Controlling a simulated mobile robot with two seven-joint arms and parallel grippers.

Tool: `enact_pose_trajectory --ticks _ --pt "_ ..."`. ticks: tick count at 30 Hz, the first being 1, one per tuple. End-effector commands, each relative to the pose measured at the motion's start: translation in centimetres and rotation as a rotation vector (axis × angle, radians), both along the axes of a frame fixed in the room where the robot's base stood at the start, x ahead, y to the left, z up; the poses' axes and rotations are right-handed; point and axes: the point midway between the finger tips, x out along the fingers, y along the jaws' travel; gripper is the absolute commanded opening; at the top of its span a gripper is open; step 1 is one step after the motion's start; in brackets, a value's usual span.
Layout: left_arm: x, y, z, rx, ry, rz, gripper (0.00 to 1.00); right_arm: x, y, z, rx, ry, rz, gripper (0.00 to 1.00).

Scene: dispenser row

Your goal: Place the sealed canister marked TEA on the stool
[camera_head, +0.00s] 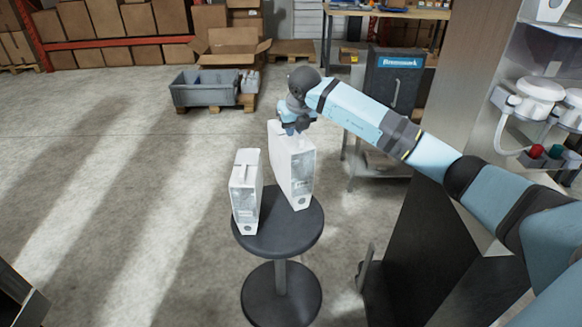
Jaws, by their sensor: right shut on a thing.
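A black round stool (268,238) stands in the middle of the view. A white box-shaped canister (246,192) stands upright on the left part of its seat. A second, larger-looking white canister (292,165) is over the right part of the seat, slightly tilted in the picture. My right gripper (292,128) is shut on the top of this second canister. I cannot tell whether its base touches the seat. No TEA marking is readable on either canister. My left gripper is not in view.
A dispenser unit (540,95) on a dark cabinet stands at the right. A metal cart (375,165) is behind my right arm. A grey bin (200,90) and cardboard boxes (235,45) are at the back.

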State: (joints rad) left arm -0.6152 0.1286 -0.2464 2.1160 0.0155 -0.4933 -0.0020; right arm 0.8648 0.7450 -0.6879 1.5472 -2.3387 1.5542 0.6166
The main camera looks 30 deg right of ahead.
Motion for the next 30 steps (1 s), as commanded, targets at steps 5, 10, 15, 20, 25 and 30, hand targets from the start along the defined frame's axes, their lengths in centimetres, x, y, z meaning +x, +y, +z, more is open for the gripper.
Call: enact_pose_trajectory --ticks 5,10,15,20,25,30 --pt "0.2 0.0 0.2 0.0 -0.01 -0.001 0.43 0.0 0.1 -4.5 0.002 0.002 -0.001 0.0" --pt "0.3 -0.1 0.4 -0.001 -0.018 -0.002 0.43 0.0 0.0 -6.6 0.0 -0.001 -0.001 0.0" --pt "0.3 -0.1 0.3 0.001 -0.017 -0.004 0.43 0.0 0.0 -7.7 0.001 -0.001 -0.001 0.0" --pt "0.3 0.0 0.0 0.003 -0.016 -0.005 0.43 0.0 0.1 -10.1 0.0 0.001 0.0 0.0" --pt "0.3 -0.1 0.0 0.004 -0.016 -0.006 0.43 0.0 0.0 -11.2 0.0 -0.002 0.0 0.0" --pt "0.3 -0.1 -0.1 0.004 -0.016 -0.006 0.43 0.0 0.0 -11.2 0.0 -0.002 0.0 0.0"
